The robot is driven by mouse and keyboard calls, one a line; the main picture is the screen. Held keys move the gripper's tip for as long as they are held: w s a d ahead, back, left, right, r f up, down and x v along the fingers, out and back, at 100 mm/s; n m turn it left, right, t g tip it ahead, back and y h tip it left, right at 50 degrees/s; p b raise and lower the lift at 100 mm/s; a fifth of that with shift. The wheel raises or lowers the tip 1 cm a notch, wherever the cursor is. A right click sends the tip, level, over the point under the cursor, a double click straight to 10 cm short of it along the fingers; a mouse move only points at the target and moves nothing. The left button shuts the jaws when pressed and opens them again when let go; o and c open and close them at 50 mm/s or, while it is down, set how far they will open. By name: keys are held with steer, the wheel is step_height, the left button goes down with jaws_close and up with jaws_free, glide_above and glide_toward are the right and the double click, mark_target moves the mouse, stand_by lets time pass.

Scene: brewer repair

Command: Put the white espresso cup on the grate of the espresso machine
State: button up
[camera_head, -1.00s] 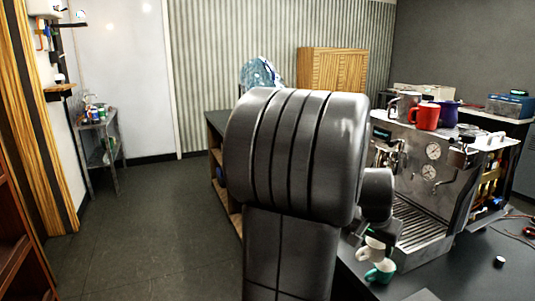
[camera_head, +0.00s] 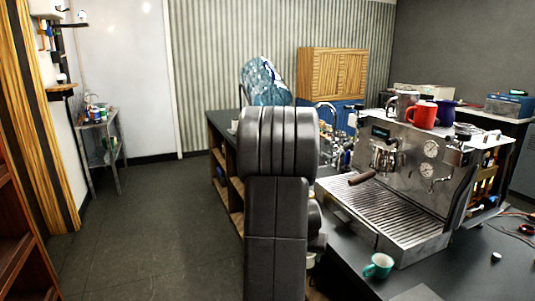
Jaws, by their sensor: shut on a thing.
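The espresso machine (camera_head: 405,190) stands on the dark table at right, with its slatted metal grate (camera_head: 395,218) bare and in clear view. My arm fills the middle of the view and hides most of my gripper (camera_head: 317,243), which shows as a dark sliver at the arm's right edge. A small pale piece of the white espresso cup (camera_head: 311,259) shows just below it. The gripper is shut on the cup, left of and lower than the grate and apart from it. The fingertips and most of the cup are hidden.
A portafilter with a brown handle (camera_head: 362,177) juts over the grate. A red mug (camera_head: 423,115) and other vessels stand on top of the machine. Open floor lies at left.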

steer(key=w+a+f+n+y, duration=0.1)
steer(key=w+a+f+n, duration=0.1)
steer(key=a+f, duration=0.6)
steer(key=a+n, duration=0.1)
steer(key=a, duration=0.3)
steer(key=shift+a+f, duration=0.15)
steer(key=shift+f, duration=0.05)
steer(key=shift+a, duration=0.1)
